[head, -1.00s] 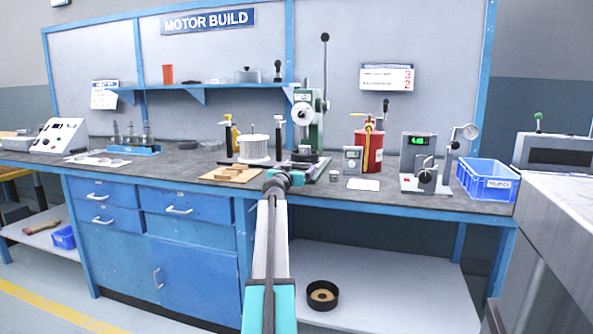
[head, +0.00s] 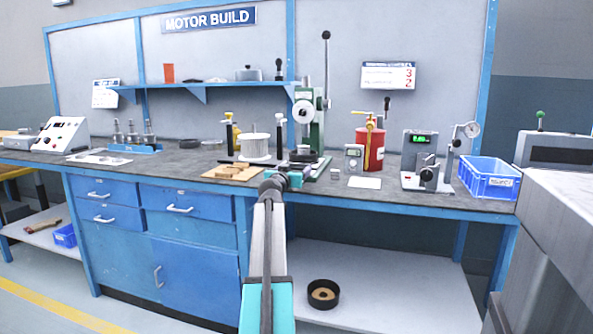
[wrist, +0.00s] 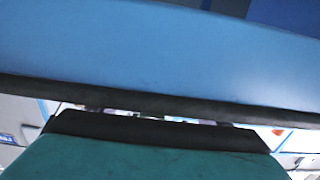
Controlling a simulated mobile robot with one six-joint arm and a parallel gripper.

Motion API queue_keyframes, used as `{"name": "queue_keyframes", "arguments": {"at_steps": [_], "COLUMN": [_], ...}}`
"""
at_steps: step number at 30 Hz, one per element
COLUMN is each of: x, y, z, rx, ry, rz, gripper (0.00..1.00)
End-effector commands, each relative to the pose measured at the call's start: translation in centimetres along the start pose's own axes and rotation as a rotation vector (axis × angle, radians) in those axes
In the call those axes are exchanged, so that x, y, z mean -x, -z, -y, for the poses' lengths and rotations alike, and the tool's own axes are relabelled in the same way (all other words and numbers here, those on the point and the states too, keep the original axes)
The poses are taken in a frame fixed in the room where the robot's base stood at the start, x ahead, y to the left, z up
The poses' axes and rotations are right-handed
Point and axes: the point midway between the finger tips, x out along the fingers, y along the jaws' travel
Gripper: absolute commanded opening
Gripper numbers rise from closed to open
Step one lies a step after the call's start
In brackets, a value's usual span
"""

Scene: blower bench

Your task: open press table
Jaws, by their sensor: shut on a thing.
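The green arbor press (head: 318,125) stands upright on the bench, with its long black-knobbed lever pointing up. Its dark press table (head: 303,156) lies low at the front of the press. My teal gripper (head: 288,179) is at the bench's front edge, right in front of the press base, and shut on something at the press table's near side. The fingertips and the exact part between them are too small and covered to make out.
A wooden board (head: 232,173) and white spool (head: 255,147) stand left of the press. A red can (head: 370,150), a gauge device (head: 420,165) and a blue bin (head: 488,178) stand to its right. A black ring-shaped part (head: 323,294) is on the lower shelf.

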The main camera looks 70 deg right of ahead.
Motion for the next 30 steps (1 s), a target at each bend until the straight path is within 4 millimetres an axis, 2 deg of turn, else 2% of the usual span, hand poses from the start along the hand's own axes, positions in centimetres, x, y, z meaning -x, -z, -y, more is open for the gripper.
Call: {"name": "queue_keyframes", "arguments": {"at_steps": [1, 24, 30], "x": [0.8, 9.3, 10.8], "y": [-0.1, -0.1, 0.0], "z": [-0.1, -0.1, -0.1], "rx": [0.001, 0.000, -0.001], "ry": [-0.001, 0.000, -0.001], "rz": [0.000, -0.001, 0.000], "gripper": [0.30, 0.30, 0.30]}}
